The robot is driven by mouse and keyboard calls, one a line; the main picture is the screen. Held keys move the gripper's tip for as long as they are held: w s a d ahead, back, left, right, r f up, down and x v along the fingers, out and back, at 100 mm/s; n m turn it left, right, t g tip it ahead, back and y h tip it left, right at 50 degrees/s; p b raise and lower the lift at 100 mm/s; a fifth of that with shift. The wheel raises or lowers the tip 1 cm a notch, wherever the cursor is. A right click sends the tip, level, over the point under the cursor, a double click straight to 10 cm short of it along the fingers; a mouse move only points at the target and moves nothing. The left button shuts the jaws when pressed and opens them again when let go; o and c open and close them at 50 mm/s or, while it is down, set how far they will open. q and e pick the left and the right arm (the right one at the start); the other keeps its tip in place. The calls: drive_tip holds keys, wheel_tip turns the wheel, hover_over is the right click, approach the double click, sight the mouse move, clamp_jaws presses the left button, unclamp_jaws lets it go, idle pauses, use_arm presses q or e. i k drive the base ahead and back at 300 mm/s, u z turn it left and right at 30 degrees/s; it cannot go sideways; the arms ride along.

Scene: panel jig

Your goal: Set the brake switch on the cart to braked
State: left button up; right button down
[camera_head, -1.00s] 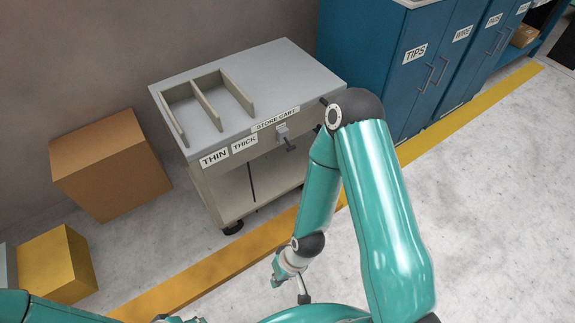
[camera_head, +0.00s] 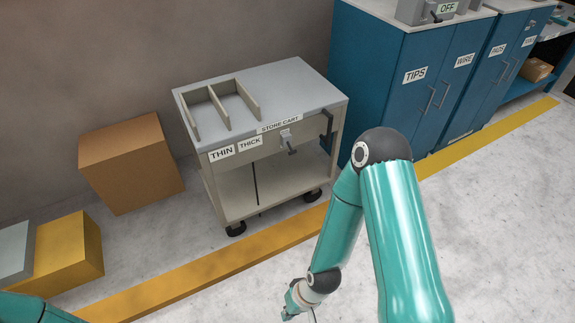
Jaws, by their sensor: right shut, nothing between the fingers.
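The store cart (camera_head: 275,76) stands against the wall, left of the blue cabinets. A small grey switch box with a dark lever (camera_head: 288,143) is on its front face, below the STORE CART label; the lever points down and to the right. I cannot read any marking on it. My right gripper (camera_head: 289,309) is low in front of the cart, near the bottom edge, well apart from the switch. It is shut and empty, and its tips are partly cut off by the frame. Of my left arm only a teal link shows at the lower left; its gripper is out of view.
Blue cabinets (camera_head: 375,85) stand to the right of the cart. A brown box (camera_head: 130,160) and a yellow box (camera_head: 68,255) stand at the left. A yellow floor stripe (camera_head: 210,262) runs before the cart. The floor to the right is clear.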

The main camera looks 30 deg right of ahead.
sight(292, 152)
drive_tip(key=z, duration=0.15)
drive_tip(key=i, duration=0.9)
drive_tip(key=u, duration=0.1)
